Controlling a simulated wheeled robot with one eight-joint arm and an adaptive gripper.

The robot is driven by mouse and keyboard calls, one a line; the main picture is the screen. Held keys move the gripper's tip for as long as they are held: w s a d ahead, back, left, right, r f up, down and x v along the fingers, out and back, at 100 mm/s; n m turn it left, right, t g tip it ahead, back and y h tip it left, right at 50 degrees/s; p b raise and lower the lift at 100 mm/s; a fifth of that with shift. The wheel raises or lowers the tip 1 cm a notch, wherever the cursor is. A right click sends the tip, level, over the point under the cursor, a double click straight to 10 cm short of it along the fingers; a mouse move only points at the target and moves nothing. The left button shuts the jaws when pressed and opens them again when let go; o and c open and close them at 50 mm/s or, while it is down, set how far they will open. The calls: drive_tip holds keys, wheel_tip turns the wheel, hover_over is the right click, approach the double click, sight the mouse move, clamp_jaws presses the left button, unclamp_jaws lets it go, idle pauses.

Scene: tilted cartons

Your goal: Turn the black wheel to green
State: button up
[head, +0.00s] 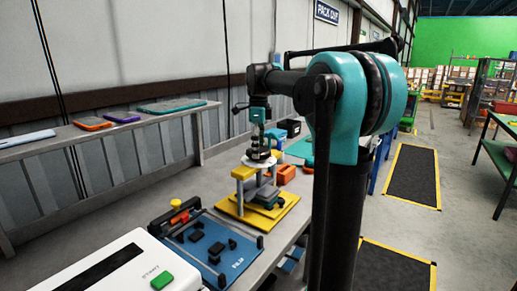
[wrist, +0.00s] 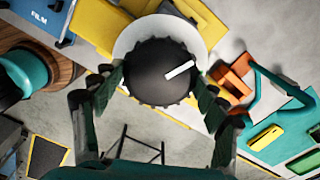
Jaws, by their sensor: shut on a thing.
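The black wheel (wrist: 152,70) has a ribbed rim and a white pointer bar that points to the upper right in the wrist view. It sits on a round white disc (wrist: 132,36) on top of a yellow stand (head: 247,172). My gripper (wrist: 161,85) reaches down over the wheel, with one finger against each side of its rim, shut on it. In the head view my gripper (head: 258,142) is above the white disc and hides much of the wheel. I can make out no green mark on the visible part of the disc.
A blue board (head: 216,254) with black parts and a white machine (head: 128,270) with a green button lie nearer on the bench. Orange blocks (head: 286,173) and a teal tray (wrist: 290,125) are close to the stand. A wall shelf (head: 100,140) runs along the left.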

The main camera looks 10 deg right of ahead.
drive_tip(key=m, duration=0.5)
drive_tip(key=shift+m, duration=2.5)
drive_tip(key=o, duration=1.2)
drive_tip(key=shift+c, duration=0.2)
drive_tip(key=shift+r, duration=0.1)
wheel_tip(320, 180, up, 12)
